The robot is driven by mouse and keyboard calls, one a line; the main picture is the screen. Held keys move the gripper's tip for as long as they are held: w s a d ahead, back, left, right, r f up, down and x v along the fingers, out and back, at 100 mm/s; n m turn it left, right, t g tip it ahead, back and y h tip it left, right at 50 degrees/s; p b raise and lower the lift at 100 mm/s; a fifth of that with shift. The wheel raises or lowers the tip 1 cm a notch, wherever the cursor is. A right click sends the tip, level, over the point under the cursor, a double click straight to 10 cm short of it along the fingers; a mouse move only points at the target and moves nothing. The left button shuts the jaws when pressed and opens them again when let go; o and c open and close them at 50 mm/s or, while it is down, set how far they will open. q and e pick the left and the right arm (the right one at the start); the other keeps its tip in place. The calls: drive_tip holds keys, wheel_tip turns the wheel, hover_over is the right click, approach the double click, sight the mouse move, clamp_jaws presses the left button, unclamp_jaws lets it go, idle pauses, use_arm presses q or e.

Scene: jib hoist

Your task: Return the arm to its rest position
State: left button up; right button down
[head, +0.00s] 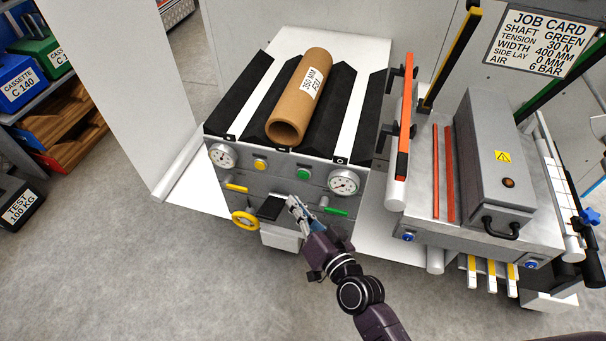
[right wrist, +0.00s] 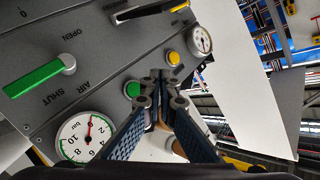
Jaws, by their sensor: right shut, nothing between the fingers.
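My right arm (head: 361,294) reaches in from the lower right in the head view. Its gripper (head: 294,204) is in front of the grey control panel (head: 282,183), between a black part (head: 270,208) and a green lever (head: 334,211). In the right wrist view the fingers (right wrist: 163,84) are closed together with nothing between them. The green lever (right wrist: 35,78) there stands apart from the fingers, beside the words OPEN, AIR and SHUT. A green button (right wrist: 132,90) shows close beside the fingertips; I cannot tell the gap in depth. My left gripper is not in view.
A brown cardboard tube (head: 299,100) lies on the black-padded cradle above the panel. A yellow handwheel (head: 244,219) and gauges (head: 343,182) are close by. A grey machine box (head: 492,160) stands right. Open floor (head: 180,285) lies at lower left.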

drive_tip(key=shift+f, duration=0.1)
idle(0.3)
drive_tip(key=s+d+f+n+g+h, duration=0.1)
drive_tip(key=s+d+f+g, duration=0.3)
drive_tip(key=f, duration=0.7)
drive_tip(key=s+d+f+h, duration=0.25)
drive_tip(key=s+f, duration=0.25)
drive_tip(key=f, duration=0.5)
drive_tip(key=s+d+f+n+g+h, duration=0.1)
drive_tip(key=s+d+f+g, duration=0.3)
drive_tip(key=f, duration=0.7)
drive_tip(key=s+d+f+g+h, duration=0.1)
drive_tip(key=s+d+f, duration=0.3)
drive_tip(key=s, duration=0.6)
drive_tip(key=s+d+f+n+g+h, duration=0.1)
drive_tip(key=s+d+f, duration=0.3)
drive_tip(key=s, duration=0.6)
drive_tip(key=s+d+f+n+g+h, duration=0.1)
drive_tip(key=s+d+f+g, duration=0.2)
drive_tip(key=s+d+f, duration=0.2)
drive_tip(key=s+f, duration=0.3)
drive_tip(key=s, duration=0.1)
drive_tip(key=shift+s+g, duration=0.3)
drive_tip(key=shift+s, duration=0.1)
